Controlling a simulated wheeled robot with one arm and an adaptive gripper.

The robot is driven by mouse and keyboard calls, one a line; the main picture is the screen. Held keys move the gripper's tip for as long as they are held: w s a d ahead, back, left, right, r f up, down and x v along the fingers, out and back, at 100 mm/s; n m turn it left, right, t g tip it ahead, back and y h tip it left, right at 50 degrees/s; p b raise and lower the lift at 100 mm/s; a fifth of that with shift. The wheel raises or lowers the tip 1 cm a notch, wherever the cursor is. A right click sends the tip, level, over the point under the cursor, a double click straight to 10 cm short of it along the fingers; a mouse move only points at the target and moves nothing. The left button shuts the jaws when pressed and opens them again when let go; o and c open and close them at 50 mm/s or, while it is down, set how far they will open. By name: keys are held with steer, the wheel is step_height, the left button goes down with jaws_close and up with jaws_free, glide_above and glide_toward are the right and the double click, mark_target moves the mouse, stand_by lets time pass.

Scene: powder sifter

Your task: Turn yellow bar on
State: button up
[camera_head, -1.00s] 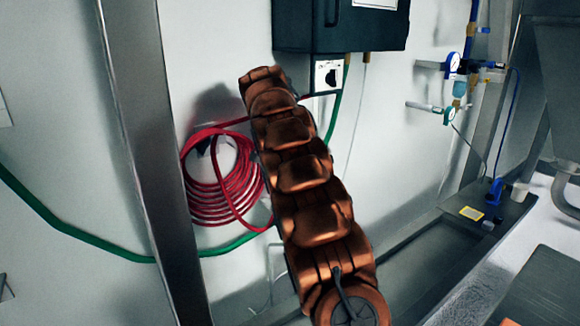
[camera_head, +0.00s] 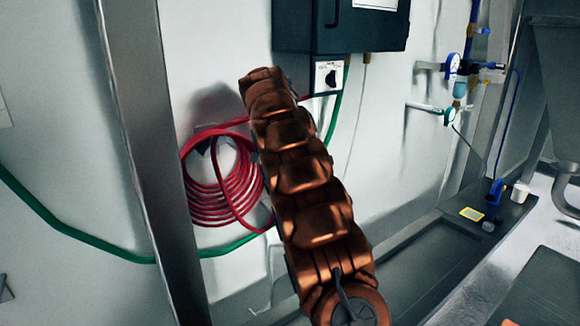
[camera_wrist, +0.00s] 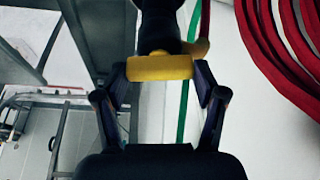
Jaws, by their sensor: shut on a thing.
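The yellow bar (camera_wrist: 160,67) shows in the wrist view, just below a dark rounded part (camera_wrist: 160,25) that it seems to sit against. My gripper (camera_wrist: 160,82) is shut on the yellow bar, with one finger at each end of it. In the head view my copper-coloured arm hides the gripper and the bar. I cannot tell from the pictures whether the bar is on or off.
A coiled red hose (camera_head: 222,190) hangs on the wall left of my arm. A dark box with a switch (camera_head: 326,78) is above it. A green hose (camera_head: 75,232) runs along the wall. Gauges (camera_head: 453,64) are at the right. A metal post (camera_head: 150,140) stands left.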

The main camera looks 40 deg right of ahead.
steer(key=o, duration=1.1)
steer(key=shift+o, duration=0.2)
steer(key=shift+v, duration=2.15)
steer(key=s+a, duration=0.2)
steer(key=a, duration=1)
steer(key=shift+s+r, duration=0.3)
steer(key=shift+s, duration=0.1)
steer(key=shift+c, duration=0.3)
